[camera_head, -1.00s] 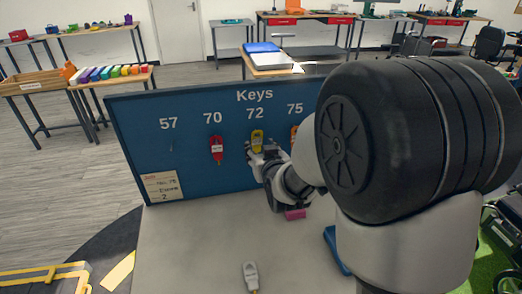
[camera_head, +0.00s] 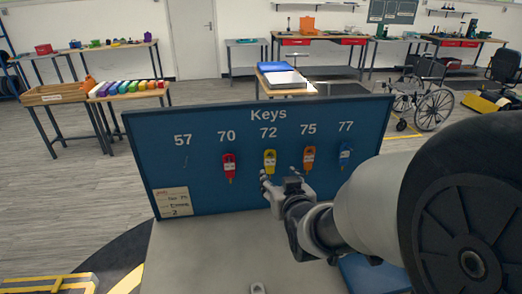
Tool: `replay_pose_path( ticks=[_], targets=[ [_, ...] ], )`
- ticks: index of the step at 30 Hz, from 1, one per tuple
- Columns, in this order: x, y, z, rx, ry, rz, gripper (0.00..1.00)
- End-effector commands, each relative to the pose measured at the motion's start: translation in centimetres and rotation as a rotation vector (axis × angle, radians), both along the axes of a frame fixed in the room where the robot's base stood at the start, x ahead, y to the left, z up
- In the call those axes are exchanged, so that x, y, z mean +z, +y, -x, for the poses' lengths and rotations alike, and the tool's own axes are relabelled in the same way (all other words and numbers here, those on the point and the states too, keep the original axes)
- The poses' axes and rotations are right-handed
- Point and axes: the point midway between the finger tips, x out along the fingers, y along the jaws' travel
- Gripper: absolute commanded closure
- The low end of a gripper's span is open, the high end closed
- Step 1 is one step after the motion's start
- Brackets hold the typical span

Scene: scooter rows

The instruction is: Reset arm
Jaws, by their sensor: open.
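My gripper (camera_head: 278,181) is in front of the blue key board (camera_head: 140,140), just below the yellow key (camera_head: 270,161) under number 72. It is open, and I see nothing between its fingers. My arm reaches in from the right and hides the board's lower right corner. A red key (camera_head: 229,166) hangs under 70, an orange key (camera_head: 309,158) under 75 and a blue key (camera_head: 345,155) under 77. The place under 57 holds no key.
A grey key (camera_head: 257,288) lies on the grey tabletop (camera_head: 200,255) at the bottom edge. A paper note (camera_head: 173,202) is on the board's lower left. Behind are worktables, a wheelchair (camera_head: 425,92) and open floor on the left.

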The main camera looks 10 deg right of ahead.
Motion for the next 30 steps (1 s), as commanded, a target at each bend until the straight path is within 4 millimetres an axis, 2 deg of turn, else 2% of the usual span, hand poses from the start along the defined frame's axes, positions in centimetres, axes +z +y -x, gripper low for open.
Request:
replay_pose_path(
  ticks=[5, 8, 11, 18, 21, 25, 30],
  targets=[
    [0.9, 0.0, 2.7, 0.000, 0.106, 0.000, 0.47],
    [1.2, 0.0, 5.7, 0.000, 0.218, 0.000, 0.47],
    [1.4, 0.0, 9.5, 0.000, 0.337, 0.000, 0.47],
    [1.4, -0.1, 20.3, -0.001, 0.618, 0.000, 0.47],
    [1.3, -0.1, 24.3, -0.002, 0.711, 0.000, 0.47],
    [1.2, -0.1, 27.7, -0.002, 0.791, 0.000, 0.47],
    [1.1, -0.1, 29.2, -0.002, 0.829, 0.000, 0.47]
  ],
)
